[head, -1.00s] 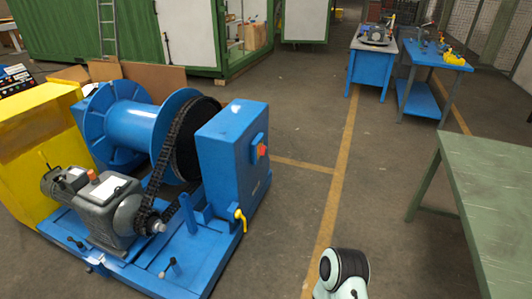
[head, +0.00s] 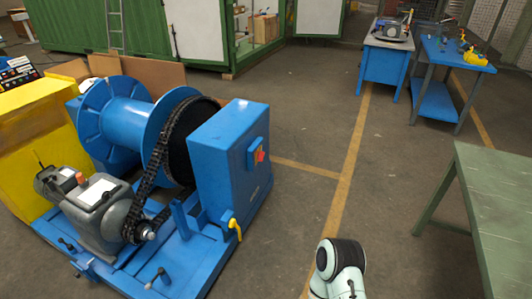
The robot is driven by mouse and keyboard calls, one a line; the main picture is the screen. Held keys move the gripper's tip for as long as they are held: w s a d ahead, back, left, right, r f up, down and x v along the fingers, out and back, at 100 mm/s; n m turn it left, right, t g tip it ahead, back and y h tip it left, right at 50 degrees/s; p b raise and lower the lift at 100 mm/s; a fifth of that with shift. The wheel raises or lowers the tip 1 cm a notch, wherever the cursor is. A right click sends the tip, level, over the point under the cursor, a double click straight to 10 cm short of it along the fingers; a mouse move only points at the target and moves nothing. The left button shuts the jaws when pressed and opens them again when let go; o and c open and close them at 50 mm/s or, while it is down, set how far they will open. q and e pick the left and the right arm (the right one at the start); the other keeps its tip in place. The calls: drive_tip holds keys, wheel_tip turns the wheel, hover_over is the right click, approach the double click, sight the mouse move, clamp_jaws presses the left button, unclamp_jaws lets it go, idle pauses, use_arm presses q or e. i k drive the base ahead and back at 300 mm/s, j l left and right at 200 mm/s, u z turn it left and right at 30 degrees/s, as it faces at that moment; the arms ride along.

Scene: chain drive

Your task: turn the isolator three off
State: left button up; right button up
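A red rotary switch (head: 260,156) sits on a small blue box on the right face of the blue cabinet (head: 222,150) of the chain drive. It looks like an isolator, but no number or on/off mark is readable. A yellow handle (head: 235,229) shows low on the same cabinet. One of my white and black arm links shows at the bottom, right of the cabinet and apart from it. Neither gripper is in view.
The blue drum (head: 130,122), chain (head: 160,150) and grey gearmotor (head: 104,208) stand left of the cabinet. A green table (head: 500,195) is at right. Blue benches (head: 383,66) stand at the back. The floor (head: 310,130) between is clear.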

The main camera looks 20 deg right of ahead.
sight(261, 155)
drive_tip(key=i+l+u, duration=0.1)
drive_tip(key=l, duration=0.3)
drive_tip(key=i+l, duration=0.25)
drive_tip(key=l, duration=0.2)
drive_tip(key=i+l+u, duration=0.15)
drive_tip(key=l, duration=0.3)
drive_tip(key=i+l+u, duration=0.1)
drive_tip(key=l, duration=0.35)
drive_tip(key=i+l, duration=0.15)
drive_tip(key=l, duration=0.3)
drive_tip(key=i+l+u, duration=0.15)
drive_tip(key=l, duration=0.3)
drive_tip(key=l+u, duration=0.1)
drive_tip(key=l, duration=0.4)
drive_tip(key=i+l, duration=0.15)
drive_tip(key=i, duration=0.15)
drive_tip(key=i+l+u, duration=0.1)
drive_tip(key=i+l, duration=0.1)
drive_tip(key=i, duration=0.1)
